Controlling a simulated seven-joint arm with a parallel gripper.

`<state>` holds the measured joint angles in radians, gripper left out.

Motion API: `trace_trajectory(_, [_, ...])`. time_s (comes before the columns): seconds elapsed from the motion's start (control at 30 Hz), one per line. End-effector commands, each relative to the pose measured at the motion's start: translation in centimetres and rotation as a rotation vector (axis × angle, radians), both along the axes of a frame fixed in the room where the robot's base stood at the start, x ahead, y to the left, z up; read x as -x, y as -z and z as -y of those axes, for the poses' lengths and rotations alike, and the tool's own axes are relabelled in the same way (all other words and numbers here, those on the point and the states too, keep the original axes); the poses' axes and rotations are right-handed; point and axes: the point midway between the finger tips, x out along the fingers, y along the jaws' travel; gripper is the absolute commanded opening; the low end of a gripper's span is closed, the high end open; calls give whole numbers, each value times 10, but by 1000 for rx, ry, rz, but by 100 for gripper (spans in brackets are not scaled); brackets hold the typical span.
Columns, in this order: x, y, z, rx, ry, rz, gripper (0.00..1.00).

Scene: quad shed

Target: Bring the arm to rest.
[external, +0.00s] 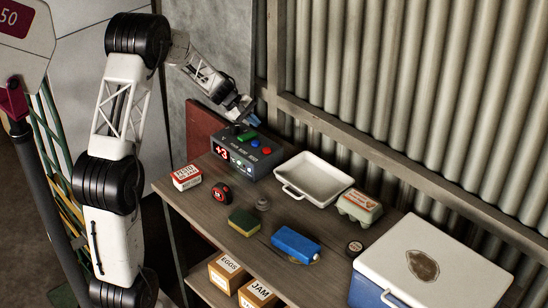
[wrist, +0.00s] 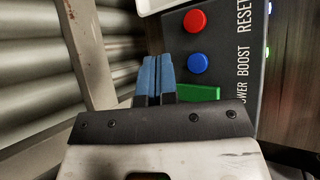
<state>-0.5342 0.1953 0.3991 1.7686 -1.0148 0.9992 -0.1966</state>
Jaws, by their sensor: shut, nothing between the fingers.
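My gripper (external: 256,121) is at the far end of the bench, close above the back edge of a dark grey control box. In the wrist view my gripper's blue fingertips (wrist: 157,75) are together with nothing between them. The control box (external: 232,171) has a red lit display reading +3 on its front. In the wrist view its top (wrist: 228,60) carries a red button (wrist: 195,21), a blue button (wrist: 197,63) and a green switch (wrist: 198,93) partly hidden by my gripper. The fingertips are beside the green switch; I cannot tell whether they touch the box.
A white tray (external: 292,196) sits right of the box, with an egg carton (external: 358,206) beyond it. A red tape measure (external: 221,193), a sponge (external: 244,221), a blue item (external: 296,244) and a cool box (external: 437,262) share the bench (external: 196,213). A corrugated wall (external: 420,90) stands behind.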

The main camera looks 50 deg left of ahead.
Motion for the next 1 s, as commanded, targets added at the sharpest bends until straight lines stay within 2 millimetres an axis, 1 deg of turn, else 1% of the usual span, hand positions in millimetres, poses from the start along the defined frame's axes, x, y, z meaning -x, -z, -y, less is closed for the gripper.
trace_trajectory(0.13, [0, -3, 0, 0, 0, 0, 0])
trace_trajectory(0.53, [0, -3, 0, 0, 1, 1, 0])
trace_trajectory(0.67, [2, -6, 4, -6, 10, 2, 0])
trace_trajectory(0.77, [6, -13, 12, -20, 30, 3, 0])
trace_trajectory(0.87, [13, -24, 26, -44, 63, 8, 0])
trace_trajectory(1.0, [30, -44, 54, -94, 135, 15, 0])
